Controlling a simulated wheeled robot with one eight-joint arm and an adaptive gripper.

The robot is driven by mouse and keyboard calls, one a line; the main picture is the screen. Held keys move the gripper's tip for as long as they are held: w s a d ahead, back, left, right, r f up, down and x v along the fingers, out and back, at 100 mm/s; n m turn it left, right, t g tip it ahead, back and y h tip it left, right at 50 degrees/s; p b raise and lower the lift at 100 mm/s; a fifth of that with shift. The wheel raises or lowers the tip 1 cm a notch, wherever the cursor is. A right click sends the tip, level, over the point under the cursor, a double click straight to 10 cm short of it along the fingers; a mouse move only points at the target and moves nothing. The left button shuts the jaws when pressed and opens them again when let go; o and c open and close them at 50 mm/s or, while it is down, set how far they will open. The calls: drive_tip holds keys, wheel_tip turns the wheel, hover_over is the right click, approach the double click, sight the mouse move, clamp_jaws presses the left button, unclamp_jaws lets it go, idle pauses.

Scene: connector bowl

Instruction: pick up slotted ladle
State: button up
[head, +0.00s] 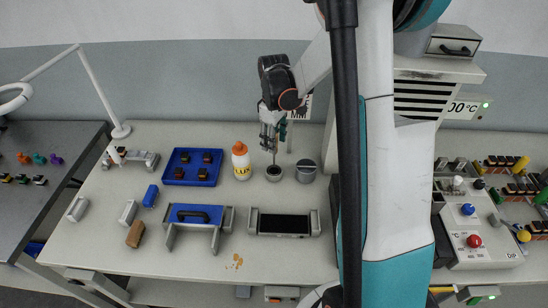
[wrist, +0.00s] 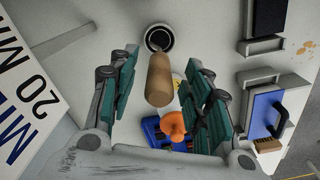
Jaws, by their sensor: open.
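The slotted ladle shows in the wrist view as a brown wooden handle (wrist: 158,82) on a thin shaft that runs down into a small dark-mouthed pot (wrist: 173,48). Its bowl end is hidden inside the pot. In the head view the pot (head: 274,178) stands on the bench right of the glue bottle, with the shaft (head: 274,157) rising from it. My gripper (head: 270,138) is above the pot, pointing down. In the wrist view its two green-padded fingers are apart, one on each side of the handle, with visible gaps.
A white bottle with an orange cap (head: 240,160) stands close left of the pot. A grey cup (head: 306,176) stands close right. A blue tray (head: 171,178) lies farther left. A blue-topped fixture (head: 196,215) and a dark-topped fixture (head: 284,224) are nearer the front.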

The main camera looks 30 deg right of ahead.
sight(274, 156)
wheel_tip(274, 156, down, 3)
drive_tip(key=shift+b, duration=0.3)
clamp_jaws()
drive_tip(key=shift+r, duration=0.15)
